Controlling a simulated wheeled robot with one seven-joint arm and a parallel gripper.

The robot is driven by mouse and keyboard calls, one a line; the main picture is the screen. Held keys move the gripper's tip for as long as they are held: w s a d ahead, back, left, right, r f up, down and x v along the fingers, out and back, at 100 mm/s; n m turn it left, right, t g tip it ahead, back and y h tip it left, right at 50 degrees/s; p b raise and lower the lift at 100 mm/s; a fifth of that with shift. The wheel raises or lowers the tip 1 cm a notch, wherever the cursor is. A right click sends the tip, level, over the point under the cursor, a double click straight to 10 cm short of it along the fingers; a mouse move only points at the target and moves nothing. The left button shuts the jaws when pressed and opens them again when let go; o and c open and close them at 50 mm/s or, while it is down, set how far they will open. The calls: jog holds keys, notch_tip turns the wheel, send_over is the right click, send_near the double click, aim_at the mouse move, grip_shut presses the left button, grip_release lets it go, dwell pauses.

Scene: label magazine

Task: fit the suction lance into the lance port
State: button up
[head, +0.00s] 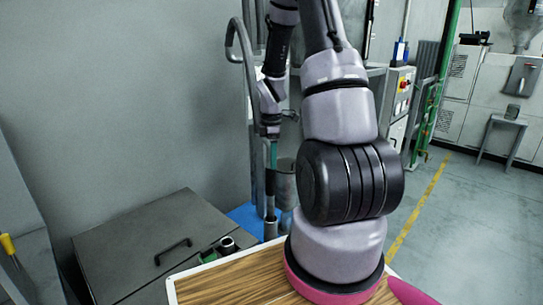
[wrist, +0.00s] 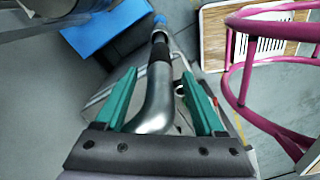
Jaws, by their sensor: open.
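My gripper (head: 271,156) points down beyond my arm in the head view. In the wrist view my gripper (wrist: 158,74) has its two teal fingers spread wide. A bent steel tube with a dark collar, which looks like the suction lance (wrist: 155,105), lies between the fingers. No clear contact shows with either finger. Its far end reaches a blue and grey fitting (wrist: 160,27). In the head view a thin upright tube (head: 269,190) runs below my gripper to a short grey cylinder (head: 271,229). I cannot tell whether that cylinder is the lance port.
A grey lidded box (head: 150,245) with a black handle stands at the lower left. A dark round socket (head: 227,243) is at its right corner. A blue surface (head: 243,215) lies behind it. A grey hooped tube (head: 245,50) rises left of my gripper. Open floor lies to the right.

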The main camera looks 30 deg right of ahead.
grip_shut()
dwell(1.3)
notch_tip(320, 180, up, 31)
dwell(2.2)
